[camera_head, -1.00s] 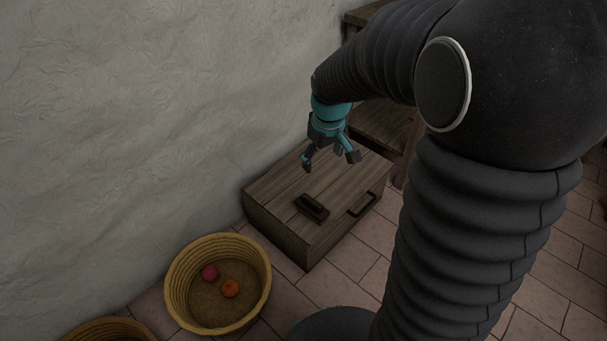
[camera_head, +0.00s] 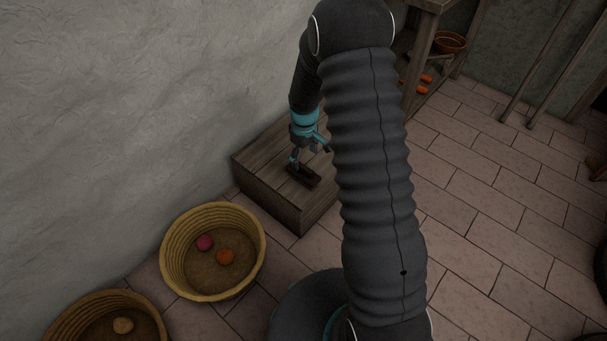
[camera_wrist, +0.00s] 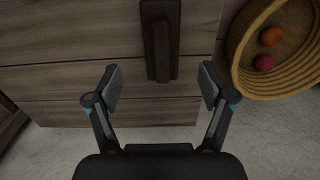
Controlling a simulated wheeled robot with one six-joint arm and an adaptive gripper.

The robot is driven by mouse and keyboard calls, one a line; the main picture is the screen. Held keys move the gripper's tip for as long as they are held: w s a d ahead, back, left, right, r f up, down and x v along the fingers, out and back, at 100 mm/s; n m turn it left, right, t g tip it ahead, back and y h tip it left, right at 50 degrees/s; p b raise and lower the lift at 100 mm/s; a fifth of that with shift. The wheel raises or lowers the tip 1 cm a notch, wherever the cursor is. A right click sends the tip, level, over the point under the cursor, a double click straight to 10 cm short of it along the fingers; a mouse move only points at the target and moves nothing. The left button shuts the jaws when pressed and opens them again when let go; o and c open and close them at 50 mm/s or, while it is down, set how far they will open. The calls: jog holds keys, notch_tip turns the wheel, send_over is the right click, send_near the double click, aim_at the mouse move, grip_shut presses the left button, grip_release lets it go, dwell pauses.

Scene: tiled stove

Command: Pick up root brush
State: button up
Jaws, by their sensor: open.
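The root brush (camera_head: 304,175) is a small dark oblong block lying on top of a wooden chest (camera_head: 262,162). In the wrist view the brush (camera_wrist: 160,45) is a dark brown bar at the top centre, lengthwise to the view. My gripper (camera_head: 309,155) is above the chest, close to the brush. In the wrist view my gripper (camera_wrist: 160,84) is open and empty, with its two fingers spread on either side of the brush's line. The near end of the brush lies about level with the fingertips. I cannot tell the height gap.
A wicker basket (camera_head: 172,268) with a red ball (camera_head: 205,242) and an orange ball (camera_head: 225,256) stands left of the chest. Another basket (camera_head: 62,325) is at the lower left. A plaster wall (camera_head: 120,110) runs behind. Tiled floor (camera_head: 480,200) is open at right.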

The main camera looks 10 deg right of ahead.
aim_at(303, 173)
jog(key=shift+a+f, duration=0.15)
jog(key=shift+f, duration=4.1)
jog(key=c, duration=1.3)
